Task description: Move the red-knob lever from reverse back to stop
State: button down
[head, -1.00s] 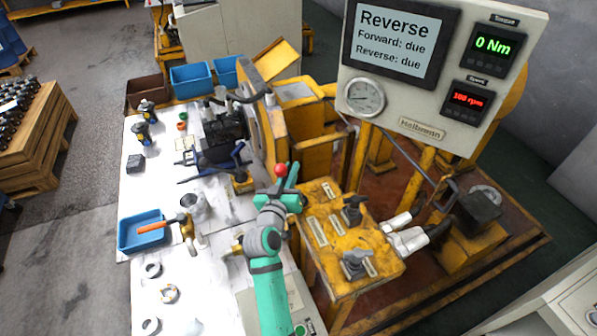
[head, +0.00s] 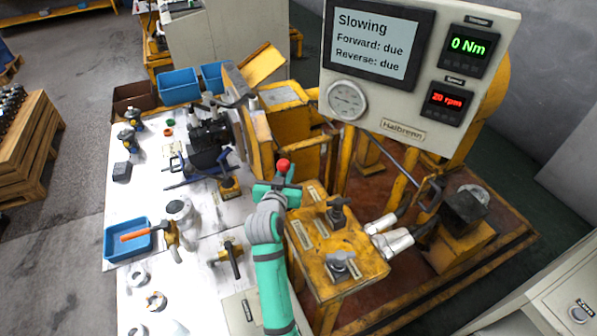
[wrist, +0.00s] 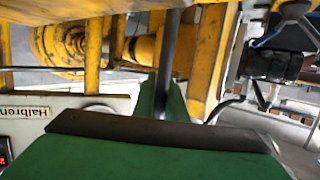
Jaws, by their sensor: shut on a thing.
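The red knob (head: 283,165) of the lever shows just above my gripper (head: 278,186) in the head view, at the left end of the yellow control box (head: 340,262). My gripper is shut on the lever below the knob. In the wrist view the dark lever shaft (wrist: 176,50) runs down between the green fingers (wrist: 162,100). The lever's foot is hidden in the head view by my gripper and arm. The display (head: 378,42) reads "Slowing", with "Forward: due" and "Reverse: due". The speed readout (head: 446,100) shows 20 rpm and the torque readout (head: 468,45) 0 Nm.
The white bench (head: 140,215) to the left carries a blue tray (head: 112,242), a hammer (head: 172,240) and loose parts. The display panel stands behind and above the box.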

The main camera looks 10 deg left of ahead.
dwell(0.3)
jog(key=c, duration=1.8)
grip_release()
jog(key=v, duration=1.1)
jog(key=shift+w, duration=0.1)
